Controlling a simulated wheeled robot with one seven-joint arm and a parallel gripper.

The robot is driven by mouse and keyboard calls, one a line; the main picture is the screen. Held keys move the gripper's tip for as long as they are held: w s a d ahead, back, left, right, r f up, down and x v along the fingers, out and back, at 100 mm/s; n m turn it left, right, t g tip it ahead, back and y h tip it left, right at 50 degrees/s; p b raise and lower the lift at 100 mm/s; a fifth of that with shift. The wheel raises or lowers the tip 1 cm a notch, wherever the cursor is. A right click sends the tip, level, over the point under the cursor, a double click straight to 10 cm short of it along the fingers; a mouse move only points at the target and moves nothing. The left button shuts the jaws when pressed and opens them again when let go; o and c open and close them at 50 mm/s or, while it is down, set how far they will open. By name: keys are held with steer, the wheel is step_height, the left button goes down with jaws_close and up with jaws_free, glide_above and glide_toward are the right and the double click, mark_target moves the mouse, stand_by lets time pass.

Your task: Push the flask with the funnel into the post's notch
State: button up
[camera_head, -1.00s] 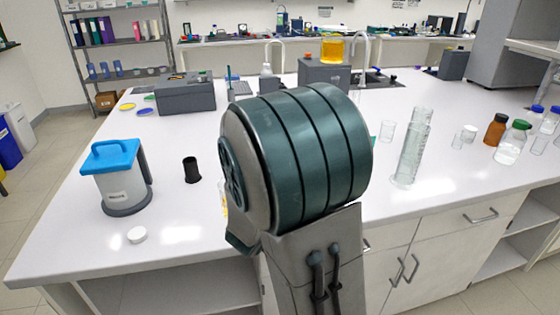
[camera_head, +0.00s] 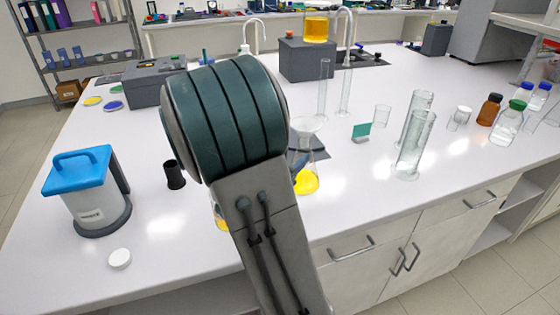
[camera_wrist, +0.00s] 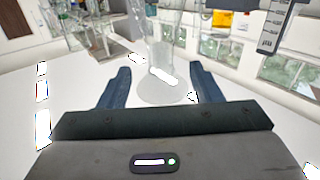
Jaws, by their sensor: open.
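A conical flask (camera_head: 306,181) with yellow liquid stands on the bench just right of my arm in the head view. A clear funnel (camera_head: 308,124) sits in its top. A dark grey piece (camera_head: 318,150) shows behind the flask; I cannot tell if it is the post, and no notch is clear. More yellow glassware (camera_head: 221,224) is mostly hidden by my arm. My gripper (camera_wrist: 160,68) is hidden in the head view. In the wrist view its blue fingers are apart, with clear glassware with a round base (camera_wrist: 165,92) beyond or between them; contact cannot be told.
Tall glass cylinders (camera_head: 410,155) and several bottles (camera_head: 508,122) stand to the right. A blue-lidded jug (camera_head: 85,195), a black cup (camera_head: 175,175) and a white cap (camera_head: 119,259) stand left. A grey box (camera_head: 307,60) bears a yellow beaker (camera_head: 316,27). The front right bench is clear.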

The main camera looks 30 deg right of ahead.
mark_target(302, 144)
steer(key=p+x, duration=0.1)
steer(key=x, duration=0.9)
steer(key=c, duration=1.3)
steer(key=shift+o, duration=0.2)
steer(key=shift+w, duration=0.1)
